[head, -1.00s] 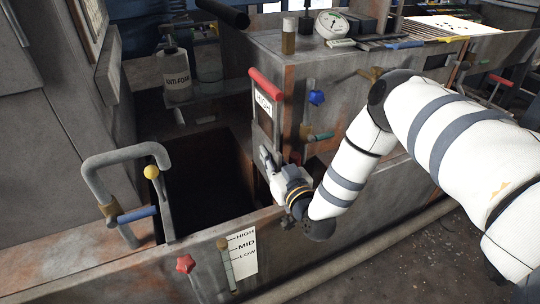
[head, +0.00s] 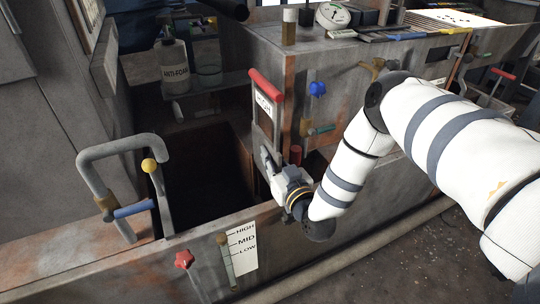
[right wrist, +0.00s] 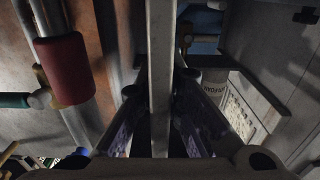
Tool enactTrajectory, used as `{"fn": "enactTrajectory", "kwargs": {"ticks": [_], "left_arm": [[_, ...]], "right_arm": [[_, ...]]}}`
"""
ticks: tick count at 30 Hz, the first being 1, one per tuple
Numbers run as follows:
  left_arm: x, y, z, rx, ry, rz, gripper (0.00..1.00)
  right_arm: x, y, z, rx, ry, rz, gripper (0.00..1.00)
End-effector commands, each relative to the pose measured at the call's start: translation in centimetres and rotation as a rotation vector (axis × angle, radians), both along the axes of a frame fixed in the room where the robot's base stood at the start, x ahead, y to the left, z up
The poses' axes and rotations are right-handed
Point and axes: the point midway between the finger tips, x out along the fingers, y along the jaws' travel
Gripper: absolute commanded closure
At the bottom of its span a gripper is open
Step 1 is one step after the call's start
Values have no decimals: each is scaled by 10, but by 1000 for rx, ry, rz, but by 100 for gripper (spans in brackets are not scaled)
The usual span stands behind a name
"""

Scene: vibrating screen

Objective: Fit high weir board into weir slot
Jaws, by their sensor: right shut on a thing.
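The high weir board (head: 265,126) is an upright grey plate with a red handle on top and a label reading HIGH. My right gripper (head: 268,162) is shut on its lower part, beside the tank opening. In the right wrist view the board (right wrist: 161,60) shows edge-on as a pale vertical strip between the fingers (right wrist: 160,112). The gripper and wrist hide the board's lower end. I cannot make out the weir slot, or whether the board is in it. My left gripper is not in view.
A dark open tank (head: 205,185) lies left of the board. A bent grey pipe with a yellow knob (head: 149,165) stands at its left. A red star knob (head: 184,259) and level scale (head: 243,250) are on the front wall. A blue knob (head: 317,88) is close right of the board.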

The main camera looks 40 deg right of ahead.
Motion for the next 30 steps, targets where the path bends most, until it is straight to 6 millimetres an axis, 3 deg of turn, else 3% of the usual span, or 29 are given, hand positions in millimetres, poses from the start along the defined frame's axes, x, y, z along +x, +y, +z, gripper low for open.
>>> {"fn": "enactTrajectory", "kwargs": {"ticks": [11, 12, 15, 25, 30], "left_arm": [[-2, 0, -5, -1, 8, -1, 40], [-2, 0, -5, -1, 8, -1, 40], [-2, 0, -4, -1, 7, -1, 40], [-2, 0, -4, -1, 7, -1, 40], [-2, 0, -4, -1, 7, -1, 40]], "right_arm": [[0, 0, -9, 0, -3, 0, 100], [0, 0, -9, 0, -3, 0, 88], [0, 0, -8, 0, -3, 0, 69], [-4, 1, -10, 1, 3, 1, 69], [-41, 10, -11, 3, 7, 2, 69]]}}
